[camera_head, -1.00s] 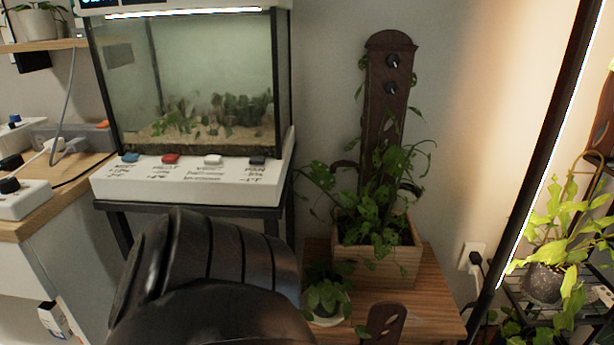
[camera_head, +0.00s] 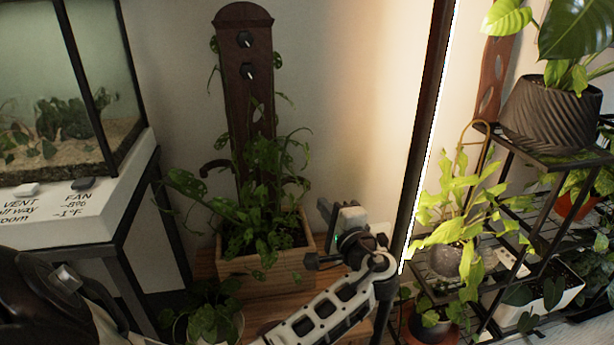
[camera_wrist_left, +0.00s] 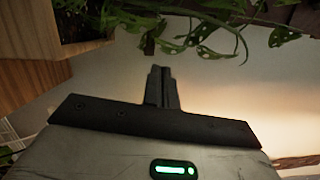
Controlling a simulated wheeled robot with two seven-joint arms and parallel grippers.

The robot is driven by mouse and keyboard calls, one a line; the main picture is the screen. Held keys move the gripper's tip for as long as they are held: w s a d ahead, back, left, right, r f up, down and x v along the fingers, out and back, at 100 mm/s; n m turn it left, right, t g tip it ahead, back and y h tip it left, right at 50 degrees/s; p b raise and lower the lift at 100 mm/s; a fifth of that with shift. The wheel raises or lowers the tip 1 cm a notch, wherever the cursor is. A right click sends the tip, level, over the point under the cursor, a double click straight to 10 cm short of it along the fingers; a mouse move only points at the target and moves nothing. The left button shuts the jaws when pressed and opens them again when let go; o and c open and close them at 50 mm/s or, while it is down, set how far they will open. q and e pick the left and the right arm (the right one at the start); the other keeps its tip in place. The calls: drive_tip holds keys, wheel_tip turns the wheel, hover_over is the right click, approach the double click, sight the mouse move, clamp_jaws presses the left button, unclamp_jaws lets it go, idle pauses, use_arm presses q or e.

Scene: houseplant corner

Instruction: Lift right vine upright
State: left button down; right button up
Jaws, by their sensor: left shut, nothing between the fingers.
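A leafy green vine plant (camera_head: 245,225) grows in a wooden planter box (camera_head: 270,272), around a dark brown upright board (camera_head: 245,110). Leafy strands on its right side (camera_head: 290,150) bend outward and droop beside the board. My left gripper (camera_head: 326,212) is just right of the planter, with its fingers hard to make out in the head view. In the left wrist view its fingers (camera_wrist_left: 161,88) are together and empty. A vine stem with holed leaves (camera_wrist_left: 205,35) crosses the top of that view, apart from the fingers. My right gripper is not in view.
A small potted plant (camera_head: 210,322) is in front of the planter. A tall black lamp post (camera_head: 425,140) and a black plant rack (camera_head: 500,190) stand at right.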

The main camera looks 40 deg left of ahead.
sight(279, 178)
use_arm(q)
drive_tip(key=w+a+r+y+b, duration=0.15)
drive_tip(key=w+a, duration=0.25)
drive_tip(key=a, duration=0.6)
drive_tip(key=s, duration=0.1)
drive_tip(key=s+r, duration=0.1)
drive_tip(key=s, duration=0.1)
drive_tip(key=shift+s+d, duration=0.1)
drive_tip(key=shift+s, duration=0.2)
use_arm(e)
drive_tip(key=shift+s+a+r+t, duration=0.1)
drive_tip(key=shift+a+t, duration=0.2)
use_arm(q)
drive_tip(key=shift+r+g+h, duration=0.15)
drive_tip(key=shift+g+h, duration=0.1)
drive_tip(key=shift+g, duration=0.05)
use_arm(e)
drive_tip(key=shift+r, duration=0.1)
use_arm(q)
drive_tip(key=shift+s+a+r+n+p, duration=0.15)
drive_tip(key=shift+s+a+n+p, duration=0.3)
drive_tip(key=shift+s+n, duration=0.1)
drive_tip(key=shift+s+a+r+n+p, duration=0.15)
drive_tip(key=shift+s+a+n+p, duration=0.2)
drive_tip(key=shift+n, duration=0.2)
drive_tip(key=shift+d+f, duration=0.1)
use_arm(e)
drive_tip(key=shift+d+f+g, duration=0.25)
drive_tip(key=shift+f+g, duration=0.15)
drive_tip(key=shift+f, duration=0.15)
